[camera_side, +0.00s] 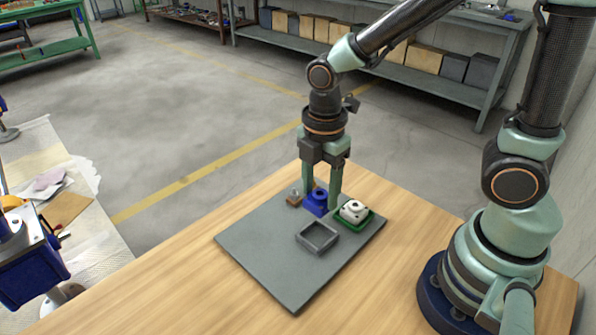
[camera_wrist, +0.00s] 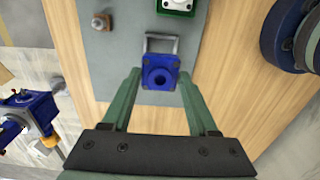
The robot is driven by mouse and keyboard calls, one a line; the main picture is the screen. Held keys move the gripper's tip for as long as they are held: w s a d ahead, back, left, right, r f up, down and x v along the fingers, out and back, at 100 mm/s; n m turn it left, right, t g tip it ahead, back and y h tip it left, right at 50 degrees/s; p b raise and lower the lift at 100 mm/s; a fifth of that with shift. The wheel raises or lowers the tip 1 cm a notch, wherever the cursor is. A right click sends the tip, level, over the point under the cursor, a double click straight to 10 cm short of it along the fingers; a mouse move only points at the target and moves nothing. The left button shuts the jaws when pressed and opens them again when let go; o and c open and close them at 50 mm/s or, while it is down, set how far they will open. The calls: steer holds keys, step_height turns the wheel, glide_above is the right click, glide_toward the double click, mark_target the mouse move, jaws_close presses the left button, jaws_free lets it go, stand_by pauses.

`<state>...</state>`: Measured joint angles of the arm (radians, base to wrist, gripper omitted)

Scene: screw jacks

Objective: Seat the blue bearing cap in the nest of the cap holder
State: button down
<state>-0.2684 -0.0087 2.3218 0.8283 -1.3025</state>
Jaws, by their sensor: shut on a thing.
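The blue bearing cap (camera_side: 317,201) is a square block with a round hole in its top. My gripper (camera_wrist: 160,74) is shut on it, one finger at each side; the cap also shows between the fingers in the wrist view (camera_wrist: 161,83). The cap holder (camera_side: 330,245) is a grey square frame with an open nest, on the dark mat. In the side view the cap shows straight above the holder in the picture, apart from it. In the wrist view the cap hides the near part of the holder (camera_wrist: 176,45). The cap looks raised; its exact height is unclear.
A green tray (camera_side: 369,220) with a white block (camera_side: 353,211) stands to the right of the cap. A small brown block with a metal piece on top (camera_side: 294,200) is to the left. The front part of the grey mat (camera_side: 280,265) is clear.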

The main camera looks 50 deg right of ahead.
mark_target(319, 197)
step_height(319, 197, down, 9)
stand_by(0.5)
steer(key=shift+f, duration=0.1)
steer(key=shift+c, duration=0.9)
jaws_free()
step_height(319, 197, up, 12)
steer(key=shift+r, duration=0.15)
steer(key=d+r+m+t, duration=0.5)
steer(key=d+r+m, duration=0.3)
steer(key=m, duration=1)
steer(key=shift+s+r+t, duration=0.25)
steer(key=shift+r+t, duration=0.05)
steer(key=shift+r, duration=0.6)
